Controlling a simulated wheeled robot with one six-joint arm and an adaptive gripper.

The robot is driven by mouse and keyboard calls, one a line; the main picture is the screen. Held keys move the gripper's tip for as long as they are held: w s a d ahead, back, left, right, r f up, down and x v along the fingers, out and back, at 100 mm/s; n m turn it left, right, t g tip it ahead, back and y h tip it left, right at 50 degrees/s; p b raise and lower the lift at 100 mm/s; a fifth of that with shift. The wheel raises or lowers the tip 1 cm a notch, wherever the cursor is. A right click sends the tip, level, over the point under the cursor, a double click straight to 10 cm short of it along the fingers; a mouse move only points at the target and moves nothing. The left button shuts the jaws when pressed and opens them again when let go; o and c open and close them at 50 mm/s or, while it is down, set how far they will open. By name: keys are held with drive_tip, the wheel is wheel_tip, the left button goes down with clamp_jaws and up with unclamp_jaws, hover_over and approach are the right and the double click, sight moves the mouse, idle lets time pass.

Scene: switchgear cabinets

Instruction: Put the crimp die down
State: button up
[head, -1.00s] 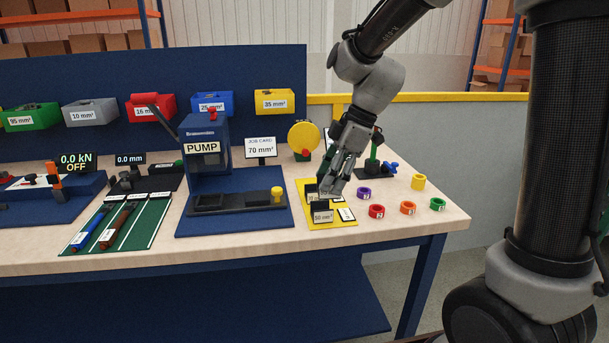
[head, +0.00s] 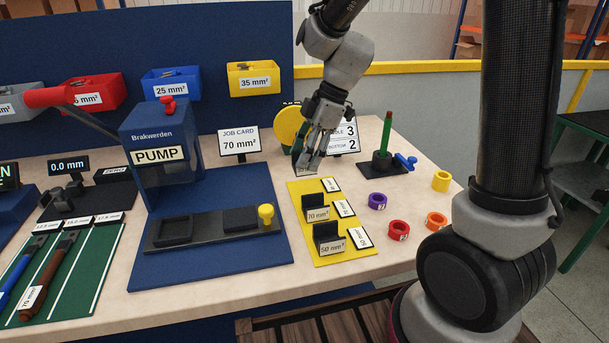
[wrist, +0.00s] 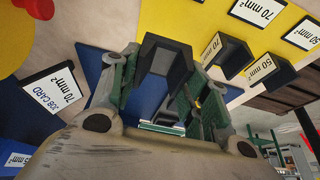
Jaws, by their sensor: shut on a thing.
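My gripper (head: 312,158) is shut on a dark, channel-shaped crimp die (wrist: 165,55), seen between the fingers in the wrist view. In the head view the fingers point down at the far end of the yellow mat (head: 293,193). A pale label (head: 307,169) shows at the fingertips, and I cannot tell whether the die touches anything. Two black dies stand on the mat nearer the front, marked 70 mm² (head: 317,214) and 50 mm² (head: 331,247). Flat labels lie to their right. The mat beside the farthest label (head: 330,184) looks bare.
The blue pump (head: 160,145) and its base stand left of the mat. The job card (head: 240,142) reads 70 mm². A yellow wheel (head: 289,127) and a post stand (head: 384,145) flank the gripper. Coloured rings (head: 377,201) lie to the right.

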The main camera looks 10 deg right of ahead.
sight(306, 173)
drive_tip(key=shift+f, duration=2.8)
drive_tip(key=shift+f, duration=0.1)
drive_tip(key=o, duration=1.3)
drive_tip(key=shift+c, duration=0.2)
drive_tip(key=v, duration=1.2)
drive_tip(key=s+d+r+m+t+h, duration=0.2)
drive_tip(key=s+d+r+m, duration=0.1)
drive_tip(key=s+d+m, duration=0.4)
drive_tip(key=s+d+r+m+t+h, duration=0.2)
drive_tip(key=s+d+r+m, duration=0.1)
drive_tip(key=s+d+m, duration=0.5)
drive_tip(key=s+m, duration=0.3)
drive_tip(key=s, duration=0.2)
drive_tip(key=shift+h, duration=0.3)
